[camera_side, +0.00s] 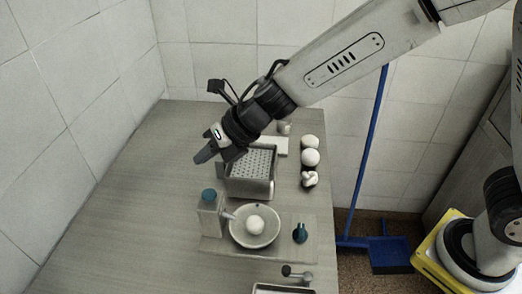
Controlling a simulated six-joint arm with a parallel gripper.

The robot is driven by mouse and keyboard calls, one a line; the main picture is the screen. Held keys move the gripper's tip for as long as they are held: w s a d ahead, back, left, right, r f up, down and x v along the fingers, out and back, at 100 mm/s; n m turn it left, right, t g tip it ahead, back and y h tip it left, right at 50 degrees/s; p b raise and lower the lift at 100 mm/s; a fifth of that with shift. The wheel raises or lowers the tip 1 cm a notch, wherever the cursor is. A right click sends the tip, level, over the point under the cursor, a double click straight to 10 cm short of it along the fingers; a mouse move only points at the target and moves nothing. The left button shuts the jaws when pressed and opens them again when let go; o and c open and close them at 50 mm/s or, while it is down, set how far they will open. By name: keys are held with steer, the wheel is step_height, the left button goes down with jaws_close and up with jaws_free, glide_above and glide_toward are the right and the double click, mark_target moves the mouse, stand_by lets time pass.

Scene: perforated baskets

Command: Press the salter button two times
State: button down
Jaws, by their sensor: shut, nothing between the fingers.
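The salter (210,220) is a pale box-shaped dispenser with a round teal button (208,195) on top. Its short spout points right, over the rim of a white bowl (268,238). A round white item (255,224) lies in the bowl. My gripper (200,158) is shut and empty. In the picture its fingertips point down and left, above the button and apart from it. How far it is from the button in depth I cannot tell.
A perforated metal basket (264,188) stands behind the bowl, partly under my gripper. Several white round items (310,157) stand in a row at the right. A teal knob (299,233) is right of the bowl. The table's left side (110,230) is clear.

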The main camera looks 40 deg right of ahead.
mark_target(203, 194)
steer(key=shift+f, duration=3.6)
steer(key=shift+f, duration=1.1)
stand_by(1.0)
steer(key=shift+r, duration=1.05)
steer(key=shift+r, duration=0.1)
steer(key=shift+r, duration=2.45)
